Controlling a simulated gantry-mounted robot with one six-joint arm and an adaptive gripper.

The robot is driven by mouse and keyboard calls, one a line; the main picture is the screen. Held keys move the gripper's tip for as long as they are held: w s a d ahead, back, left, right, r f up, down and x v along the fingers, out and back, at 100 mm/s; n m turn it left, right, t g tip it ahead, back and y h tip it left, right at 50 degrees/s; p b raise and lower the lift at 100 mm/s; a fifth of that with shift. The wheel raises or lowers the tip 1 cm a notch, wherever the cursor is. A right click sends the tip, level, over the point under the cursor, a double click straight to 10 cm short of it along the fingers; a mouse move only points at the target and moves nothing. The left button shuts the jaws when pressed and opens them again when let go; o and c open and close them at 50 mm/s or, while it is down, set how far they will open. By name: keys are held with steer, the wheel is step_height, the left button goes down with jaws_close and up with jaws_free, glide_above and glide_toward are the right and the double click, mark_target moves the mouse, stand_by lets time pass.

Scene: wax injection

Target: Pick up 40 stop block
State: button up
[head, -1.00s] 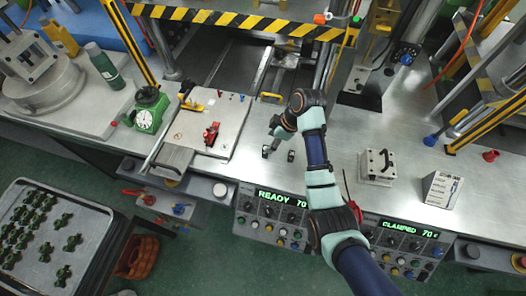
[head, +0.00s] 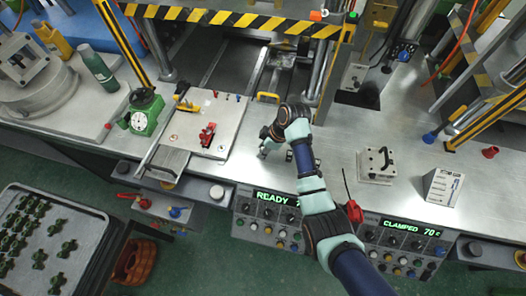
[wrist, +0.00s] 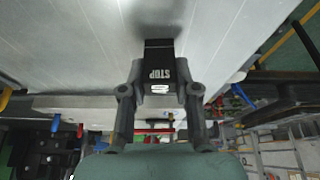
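In the wrist view a black block (wrist: 160,72) marked STOP sits between the fingertips of my gripper (wrist: 160,80). The lettering is upside down, and the white mark below it is too small to read. The fingers press close on both sides of the block, with no clear gap. The block's far end is above or at the pale metal bench top; I cannot tell whether it touches. In the head view my gripper (head: 266,142) is low over the bench, left of my wrist, and mostly hidden by it. A small dark piece (head: 289,156) shows beside it.
A plate with a red clamp (head: 207,134) lies left of my gripper. A green dial gauge (head: 139,118) stands further left. A metal block with a black handle (head: 376,164) and a white sign (head: 442,186) stand right. Control panels (head: 270,220) line the front edge. A striped press frame stands behind.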

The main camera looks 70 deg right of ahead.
jaws_close()
step_height(320, 180, up, 20)
steer(key=p, duration=0.7)
